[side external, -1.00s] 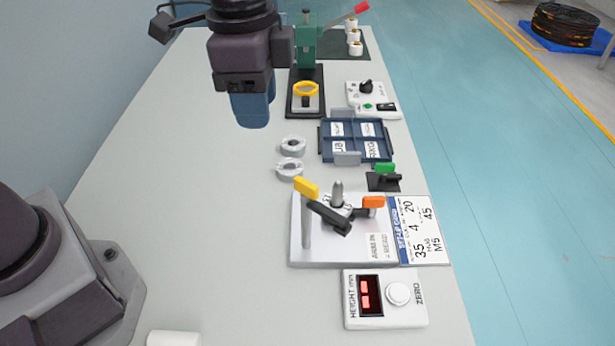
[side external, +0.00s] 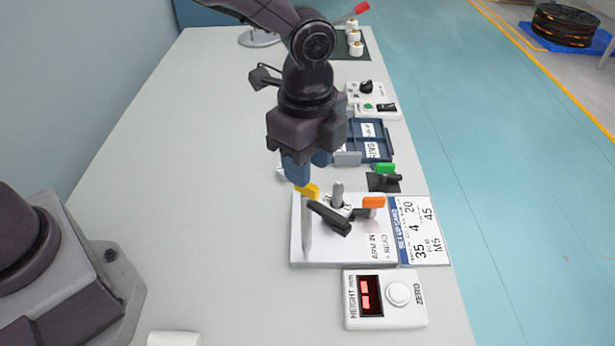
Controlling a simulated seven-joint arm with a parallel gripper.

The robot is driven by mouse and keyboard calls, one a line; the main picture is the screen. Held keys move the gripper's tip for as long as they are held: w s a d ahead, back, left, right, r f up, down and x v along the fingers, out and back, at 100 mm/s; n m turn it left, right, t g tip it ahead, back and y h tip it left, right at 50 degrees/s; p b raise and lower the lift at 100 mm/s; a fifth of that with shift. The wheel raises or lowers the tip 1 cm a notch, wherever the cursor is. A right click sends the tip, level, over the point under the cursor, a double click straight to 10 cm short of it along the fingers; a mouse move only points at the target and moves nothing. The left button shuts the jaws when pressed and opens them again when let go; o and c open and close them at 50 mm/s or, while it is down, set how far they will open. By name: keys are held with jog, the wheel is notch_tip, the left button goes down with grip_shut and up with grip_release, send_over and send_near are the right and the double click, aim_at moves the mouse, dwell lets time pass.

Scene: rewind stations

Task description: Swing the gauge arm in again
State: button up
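The gauge stand is a white base plate (side external: 322,252) with a grey post (side external: 306,232) at its left and a grey upright pin (side external: 338,195) in the middle. The black gauge arm (side external: 328,216) runs from near a yellow tab (side external: 309,191) towards the front right. An orange tab (side external: 373,202) sits at the plate's right. My gripper (side external: 308,176) points down just above and behind the yellow tab. Its blue fingers look apart, with nothing seen between them. Whether a finger touches the tab I cannot tell.
A height display (side external: 371,296) with a round white button (side external: 398,293) stands in front. A set-up card (side external: 420,230) lies at the right. A green-tabbed black piece (side external: 384,177) and a blue tray (side external: 376,131) are behind.

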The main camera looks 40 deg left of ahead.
jog(key=shift+f, duration=1.85)
grip_shut()
